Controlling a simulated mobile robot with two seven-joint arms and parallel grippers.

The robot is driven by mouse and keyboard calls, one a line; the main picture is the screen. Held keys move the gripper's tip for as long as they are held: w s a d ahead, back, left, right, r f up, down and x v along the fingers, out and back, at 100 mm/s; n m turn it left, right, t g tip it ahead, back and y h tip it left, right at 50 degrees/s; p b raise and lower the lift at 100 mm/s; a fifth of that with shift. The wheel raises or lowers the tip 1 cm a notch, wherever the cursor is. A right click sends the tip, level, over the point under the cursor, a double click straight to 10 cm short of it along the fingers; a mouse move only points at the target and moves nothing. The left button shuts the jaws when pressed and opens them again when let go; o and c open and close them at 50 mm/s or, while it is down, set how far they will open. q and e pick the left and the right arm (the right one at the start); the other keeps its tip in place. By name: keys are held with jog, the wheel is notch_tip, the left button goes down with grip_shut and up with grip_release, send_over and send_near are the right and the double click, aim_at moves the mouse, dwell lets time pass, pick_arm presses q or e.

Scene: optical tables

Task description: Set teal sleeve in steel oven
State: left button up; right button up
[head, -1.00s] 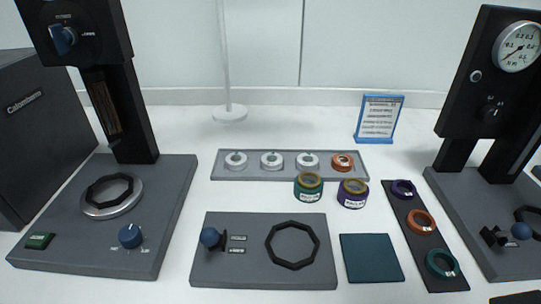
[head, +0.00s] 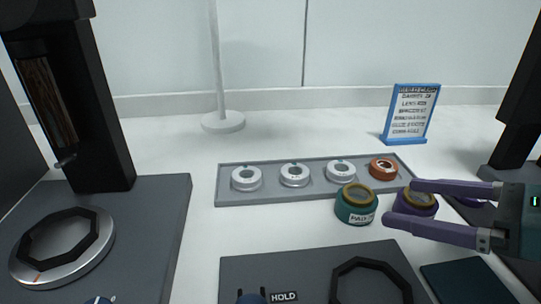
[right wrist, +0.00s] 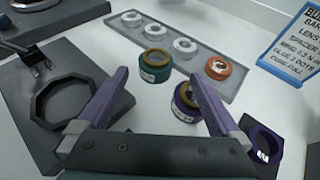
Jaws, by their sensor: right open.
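The teal sleeve (head: 355,208), a short teal cylinder with a gold rim and a white label, stands upright in front of the grey tray. It also shows in the right wrist view (right wrist: 156,68). My right gripper (head: 400,204) is open and empty, its two purple fingers pointing left toward the teal sleeve, apart from it. A purple sleeve (head: 421,205) stands partly behind the fingers. On the left is a black column unit with a steel disc (head: 98,258) carrying a black octagonal ring; I cannot tell whether this is the steel oven. My left gripper is not in view.
The grey tray (head: 226,197) holds several white rings and an orange one. A grey plate (head: 240,265) with a black octagonal ring lies in front. A blue-framed sign (head: 411,113) and a thin pole (head: 217,60) stand behind. White table is clear left of the teal sleeve.

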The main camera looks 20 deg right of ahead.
aim_at(366, 196)
jog(key=shift+a+b+x, duration=0.15)
jog(key=shift+x, duration=1.65)
jog(key=shift+a+b+x, duration=0.15)
jog(key=shift+x, duration=1.65)
jog(key=shift+s, duration=0.15)
jog(key=shift+c, duration=0.2)
jog(key=c, duration=1.4)
grip_shut()
jog(key=shift+r, duration=0.15)
